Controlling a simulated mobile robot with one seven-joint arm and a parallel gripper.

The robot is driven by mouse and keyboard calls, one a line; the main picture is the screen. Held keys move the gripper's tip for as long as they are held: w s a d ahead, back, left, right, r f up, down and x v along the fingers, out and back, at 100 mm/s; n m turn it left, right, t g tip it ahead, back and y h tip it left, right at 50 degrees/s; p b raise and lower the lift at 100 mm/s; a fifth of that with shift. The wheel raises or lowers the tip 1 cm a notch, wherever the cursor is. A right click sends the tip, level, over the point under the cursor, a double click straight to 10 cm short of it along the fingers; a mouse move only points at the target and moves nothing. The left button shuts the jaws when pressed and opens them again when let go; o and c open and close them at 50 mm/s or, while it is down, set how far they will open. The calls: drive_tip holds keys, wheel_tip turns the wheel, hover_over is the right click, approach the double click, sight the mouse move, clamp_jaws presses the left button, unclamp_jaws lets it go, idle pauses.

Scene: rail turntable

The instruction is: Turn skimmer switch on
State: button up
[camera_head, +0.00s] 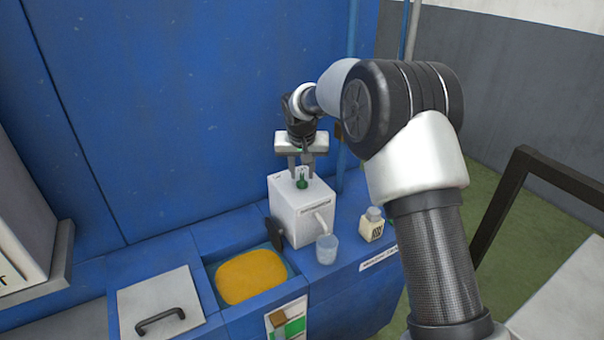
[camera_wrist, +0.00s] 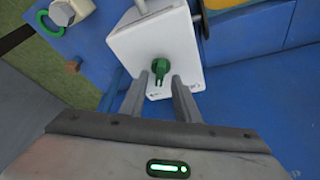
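The skimmer is a white box (camera_head: 298,222) on the blue bench, with a dark disc on its left side and a pale spout at the front. Its green switch knob (camera_head: 302,183) sits on the top face. My gripper (camera_head: 300,172) is above the top face, pointing down, with its fingers apart near the knob. In the wrist view, the green knob (camera_wrist: 160,68) lies just beyond the fingertips, and the gap between the fingers (camera_wrist: 157,82) is empty. I cannot tell whether a finger touches the knob. The knob's label is too small to read.
A tank of orange liquid (camera_head: 250,276) is left of the skimmer. A clear cup (camera_head: 327,249) stands below the spout, and a labelled bottle (camera_head: 372,224) is to the right. A grey lid with a handle (camera_head: 160,305) is at front left. A blue wall (camera_head: 190,110) rises behind.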

drive_tip(key=shift+x, duration=0.8)
clamp_jaws()
drive_tip(key=shift+d+r+n, duration=0.1)
drive_tip(key=shift+n, duration=0.2)
drive_tip(key=n+y+p, duration=0.1)
drive_tip(key=n, duration=0.1)
drive_tip(key=n+y+p, duration=0.1)
drive_tip(key=n, duration=0.2)
drive_tip(key=shift+w+d+g, duration=0.15)
drive_tip(key=shift+d+g, duration=0.05)
drive_tip(key=shift+g, duration=0.1)
drive_tip(key=n+g, duration=0.1)
drive_tip(key=n, duration=0.2)
drive_tip(key=n+y+p, duration=0.1)
drive_tip(key=n, duration=0.2)
drive_tip(key=shift+w+d+g+y+p, duration=0.1)
drive_tip(key=shift+g+y+p, duration=0.2)
drive_tip(key=shift+g, duration=0.1)
drive_tip(key=shift+n, duration=0.3)
